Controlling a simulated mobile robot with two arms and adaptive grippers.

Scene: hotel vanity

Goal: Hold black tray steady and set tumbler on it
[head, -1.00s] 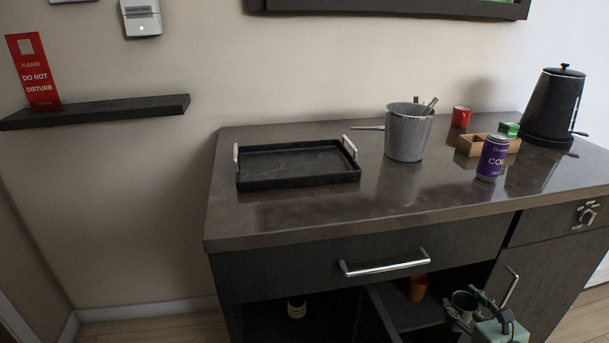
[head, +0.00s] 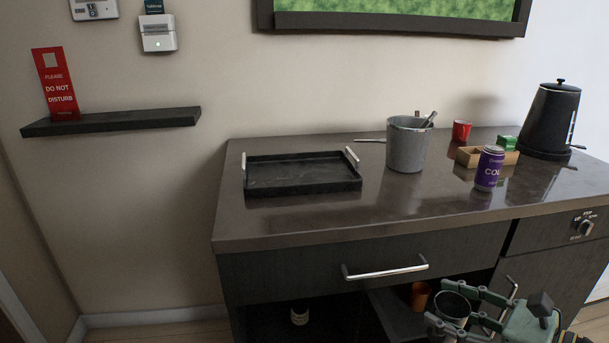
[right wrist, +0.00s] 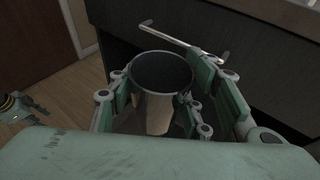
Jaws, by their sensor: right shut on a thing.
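The black tray (head: 302,188) with two silver handles sits flat and empty on the left part of the vanity top. My right gripper (head: 450,307) is low in front of the open cabinet, below the countertop. It is shut on a grey metal tumbler (head: 452,306), held upright with its mouth up. The tumbler also shows in the right wrist view (right wrist: 155,105) between the fingers of my right gripper (right wrist: 155,100). My left gripper does not show in the head view.
On the vanity top (head: 330,222) stand an ice bucket (head: 406,148), a purple can (head: 489,168), a red cup (head: 461,131), a wooden box (head: 470,156) and a black kettle (head: 548,122). An orange cup (head: 419,296) and a bottle (head: 299,313) are in the cabinet. The front-left countertop is clear.

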